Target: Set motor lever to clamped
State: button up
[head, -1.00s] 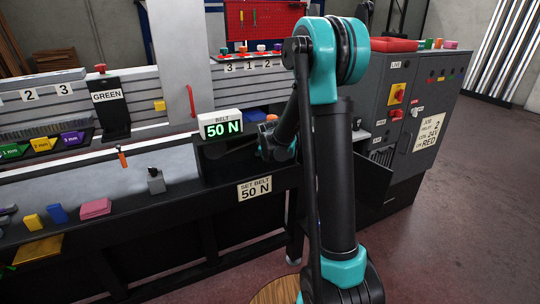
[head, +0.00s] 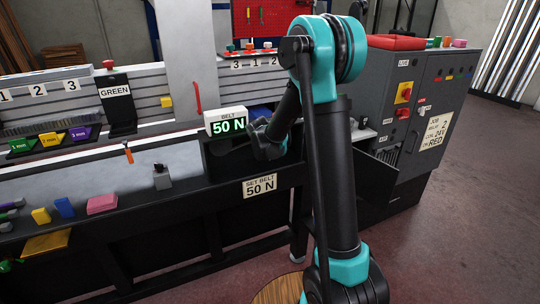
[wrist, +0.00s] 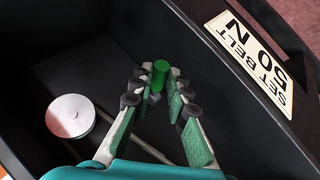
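In the wrist view a green cylindrical knob (wrist: 160,74), which looks like the motor lever's handle, stands in the dark recess. My gripper (wrist: 161,72) has its two fingers on either side of the knob, with narrow gaps seeming to show, so it looks open. Whether either finger touches the knob is unclear. The lever's lower part is mostly hidden. In the head view my gripper's wrist (head: 266,142) is at the recess below the belt display (head: 226,122), which reads 50 N; the fingers and lever are hidden there.
A silver disc (wrist: 70,116) lies left of my fingers in the recess. The recess's front wall carries a "SET BELT 50 N" label (wrist: 257,47), also in the head view (head: 260,187). A red upright handle (head: 197,97) stands left of the display. A grey cabinet (head: 385,85) is at the right.

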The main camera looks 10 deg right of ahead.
jog(key=o, duration=0.5)
jog(key=shift+c, duration=0.2)
jog(key=v, duration=1.2)
jog(key=shift+s, duration=0.1)
jog(key=shift+c, duration=0.2)
